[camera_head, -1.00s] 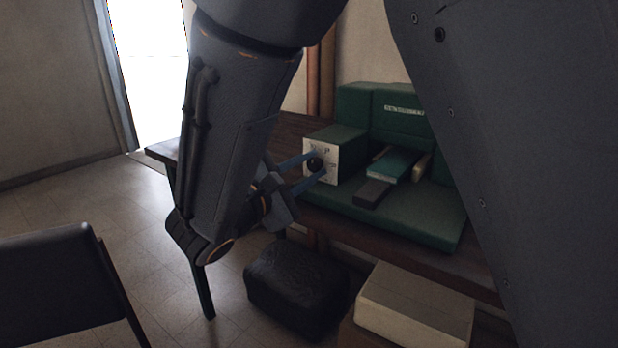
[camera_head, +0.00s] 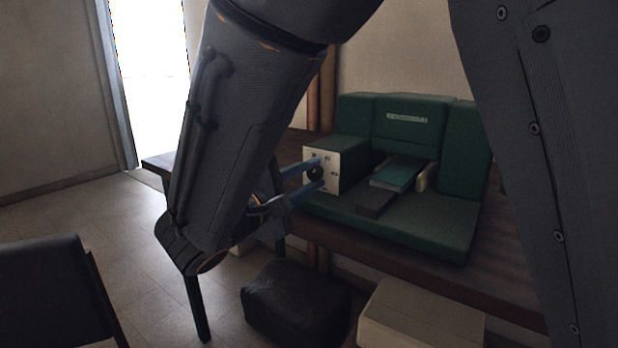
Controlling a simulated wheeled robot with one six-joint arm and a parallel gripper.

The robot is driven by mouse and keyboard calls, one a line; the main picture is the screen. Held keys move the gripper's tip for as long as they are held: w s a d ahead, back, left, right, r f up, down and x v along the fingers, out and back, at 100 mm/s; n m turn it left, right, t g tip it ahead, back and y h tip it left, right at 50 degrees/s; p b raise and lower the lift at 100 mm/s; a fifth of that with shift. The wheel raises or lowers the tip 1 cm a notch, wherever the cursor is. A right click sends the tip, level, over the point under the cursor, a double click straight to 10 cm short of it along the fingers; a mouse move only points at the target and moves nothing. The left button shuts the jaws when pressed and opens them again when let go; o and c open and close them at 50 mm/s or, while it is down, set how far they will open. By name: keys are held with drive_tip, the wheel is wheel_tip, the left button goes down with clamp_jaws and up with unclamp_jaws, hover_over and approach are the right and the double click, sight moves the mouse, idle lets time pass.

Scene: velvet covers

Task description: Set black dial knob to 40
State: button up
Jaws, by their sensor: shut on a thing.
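Small dark marks ring the knob on the face, too small to read. My gripper (camera_head: 314,174) reaches in from the left with its two blue fingers on either side of the knob, shut on it. The knob's pointer and its setting cannot be made out.
Green padded blocks (camera_head: 440,170), a teal book-like block (camera_head: 397,175) and a dark grey block (camera_head: 375,204) lie right of the box. A black padded stool (camera_head: 296,303) and a pale box (camera_head: 415,318) stand below the table's front edge. A dark chair back (camera_head: 50,295) is at lower left.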

drive_tip(key=o, duration=1)
drive_tip(key=shift+o, duration=0.2)
drive_tip(key=v, duration=0.8)
